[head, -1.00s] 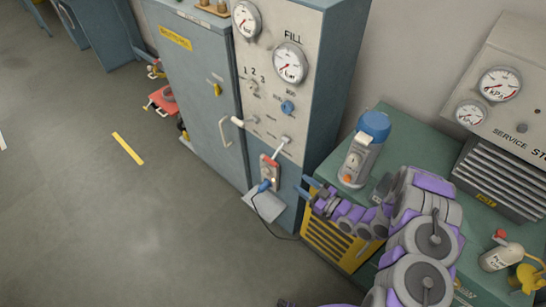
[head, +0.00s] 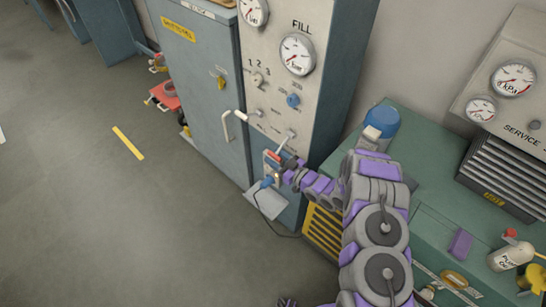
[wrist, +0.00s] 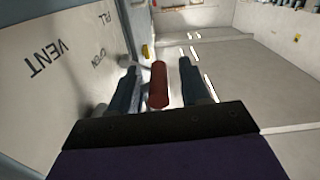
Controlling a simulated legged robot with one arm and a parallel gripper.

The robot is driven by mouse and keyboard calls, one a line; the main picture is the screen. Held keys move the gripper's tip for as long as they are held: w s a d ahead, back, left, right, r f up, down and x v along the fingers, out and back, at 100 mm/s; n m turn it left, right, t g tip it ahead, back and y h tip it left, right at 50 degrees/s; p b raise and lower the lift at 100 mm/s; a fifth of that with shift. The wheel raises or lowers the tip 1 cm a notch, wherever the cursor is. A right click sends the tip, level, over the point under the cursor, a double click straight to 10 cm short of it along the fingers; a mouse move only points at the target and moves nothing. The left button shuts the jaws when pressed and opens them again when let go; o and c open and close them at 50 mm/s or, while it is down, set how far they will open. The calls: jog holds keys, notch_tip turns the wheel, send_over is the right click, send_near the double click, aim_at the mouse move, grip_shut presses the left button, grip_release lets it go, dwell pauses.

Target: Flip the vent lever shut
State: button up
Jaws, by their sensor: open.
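The vent lever has a red grip, seen end-on in the wrist view (wrist: 158,86). It lies between the two open fingers of my gripper (wrist: 158,70), with a gap visible on both sides. The panel beside it carries the word VENT. In the head view, the lever's pale stem (head: 285,142) slants down and left from its pivot on the lower fill panel.
A blue-grey cabinet (head: 200,85) with a white handle stands left of the panel. A blue plug with a cable (head: 266,183) is just below my gripper.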

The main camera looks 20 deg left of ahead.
jog(key=shift+w+a, duration=0.3)
jog(key=shift+a, duration=0.2)
jog(key=shift+d+r, duration=0.1)
jog(key=shift+a, duration=0.2)
jog(key=c, duration=0.4)
grip_shut()
